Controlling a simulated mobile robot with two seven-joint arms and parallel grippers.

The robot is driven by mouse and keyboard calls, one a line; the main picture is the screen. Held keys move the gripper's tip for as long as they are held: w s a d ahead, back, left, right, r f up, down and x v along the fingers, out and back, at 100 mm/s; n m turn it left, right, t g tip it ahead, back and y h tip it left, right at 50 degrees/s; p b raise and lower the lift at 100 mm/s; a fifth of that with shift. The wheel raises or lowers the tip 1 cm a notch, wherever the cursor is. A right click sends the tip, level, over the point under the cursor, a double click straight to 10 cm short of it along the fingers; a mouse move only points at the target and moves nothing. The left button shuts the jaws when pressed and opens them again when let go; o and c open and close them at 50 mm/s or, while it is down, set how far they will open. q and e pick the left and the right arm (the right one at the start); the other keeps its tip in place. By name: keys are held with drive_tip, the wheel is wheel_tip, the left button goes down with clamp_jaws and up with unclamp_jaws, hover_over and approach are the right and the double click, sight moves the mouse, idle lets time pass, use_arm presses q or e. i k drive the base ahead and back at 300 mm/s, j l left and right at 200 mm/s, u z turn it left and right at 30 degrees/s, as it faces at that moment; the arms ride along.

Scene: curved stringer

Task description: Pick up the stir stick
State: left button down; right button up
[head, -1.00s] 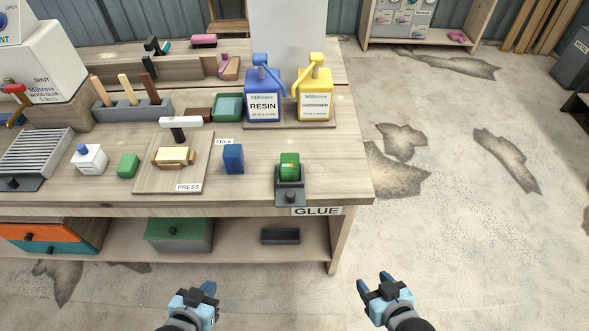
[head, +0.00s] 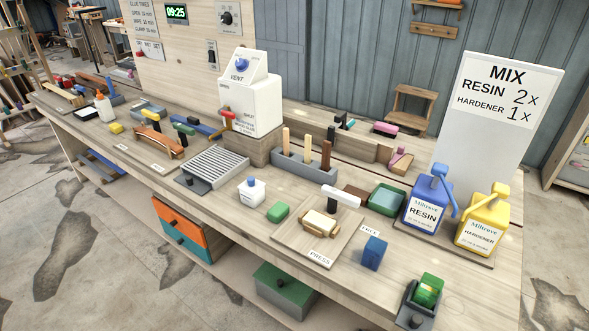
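The blue resin jug (head: 423,217) and yellow hardener jug (head: 480,236) stand on a board at the right, in front of the MIX sign (head: 500,92). Neither of my grippers is in the head view now.
A green tray (head: 387,199) lies left of the jugs. A white vent box (head: 250,105) stands behind a ribbed grille (head: 217,167).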

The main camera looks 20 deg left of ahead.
sight(307, 153)
drive_tip(key=i+u, duration=0.1)
drive_tip(key=u, duration=0.6)
